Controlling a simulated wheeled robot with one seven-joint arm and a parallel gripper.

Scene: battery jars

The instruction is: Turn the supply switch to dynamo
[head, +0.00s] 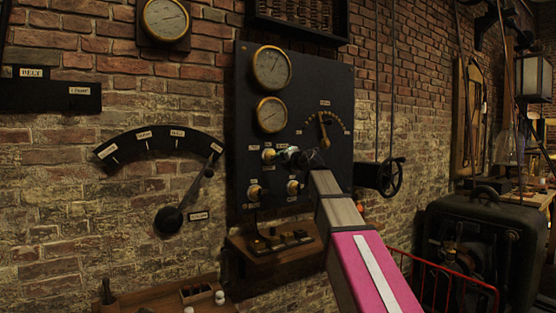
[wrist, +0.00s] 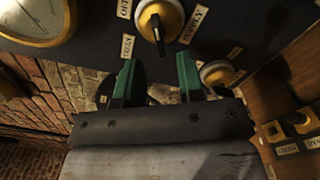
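The handle lies roughly up and down in that picture. My gripper (wrist: 156,62) has two green fingers spread apart with nothing seen between them, short of the knob. In the head view my gripper (head: 300,157) is dark, close to the panel (head: 330,90), and hides part of the knob area. A knob (head: 268,154) shows just left of it.
Two more knobs sit lower on the panel, at left (head: 254,192) and right (head: 293,187). A second knob (wrist: 217,73) is close to the right finger. Brass gauges (head: 271,67) and a dial pointer (head: 324,130) are above. A wooden shelf (head: 275,258) juts out below.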

